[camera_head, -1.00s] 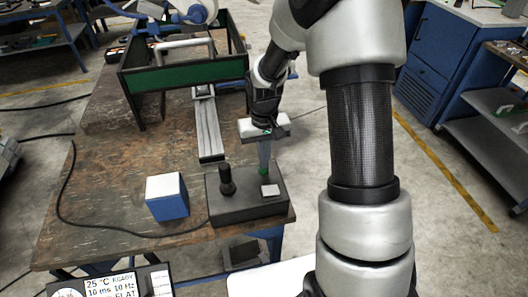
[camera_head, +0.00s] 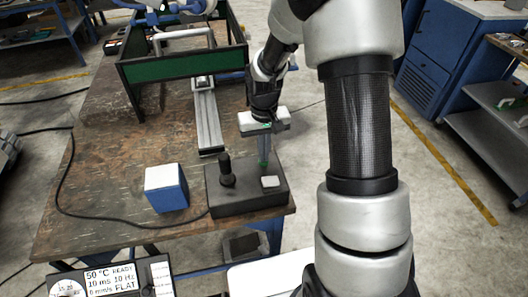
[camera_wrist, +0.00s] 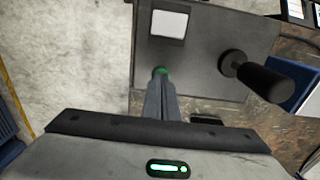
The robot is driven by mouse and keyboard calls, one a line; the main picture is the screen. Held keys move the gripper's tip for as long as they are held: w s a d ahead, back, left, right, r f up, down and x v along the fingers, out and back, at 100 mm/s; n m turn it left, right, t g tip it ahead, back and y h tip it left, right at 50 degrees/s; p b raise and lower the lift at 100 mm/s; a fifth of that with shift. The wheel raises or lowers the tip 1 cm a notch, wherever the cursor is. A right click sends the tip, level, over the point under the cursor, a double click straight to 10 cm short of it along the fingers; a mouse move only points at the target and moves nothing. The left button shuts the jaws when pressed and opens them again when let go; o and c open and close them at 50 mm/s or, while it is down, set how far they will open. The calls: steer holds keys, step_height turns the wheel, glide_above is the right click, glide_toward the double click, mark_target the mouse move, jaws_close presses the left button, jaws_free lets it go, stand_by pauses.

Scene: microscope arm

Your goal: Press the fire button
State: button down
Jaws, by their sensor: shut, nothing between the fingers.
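A dark control box (camera_head: 235,203) sits at the near right corner of the wooden table. It carries a black joystick (camera_head: 227,172), a pale square button or plate (camera_head: 270,182) and a small green button, which shows in the wrist view (camera_wrist: 161,71). No label tells which one is the fire button. My gripper (camera_head: 263,163) is shut and empty, pointing down over the box. In the wrist view its fingertips (camera_wrist: 161,82) are at the green button and partly cover it. I cannot tell whether they touch it. The pale square (camera_wrist: 169,24) lies beyond the fingertips.
A blue and white block (camera_head: 167,188) stands left of the box. A metal rail (camera_head: 208,120) and a green-panelled frame (camera_head: 185,68) are behind. A cable lies on the table (camera_head: 110,150).

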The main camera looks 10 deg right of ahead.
step_height(320, 180, up, 14)
steer(key=p, duration=0.2)
steer(key=shift+f, duration=0.15)
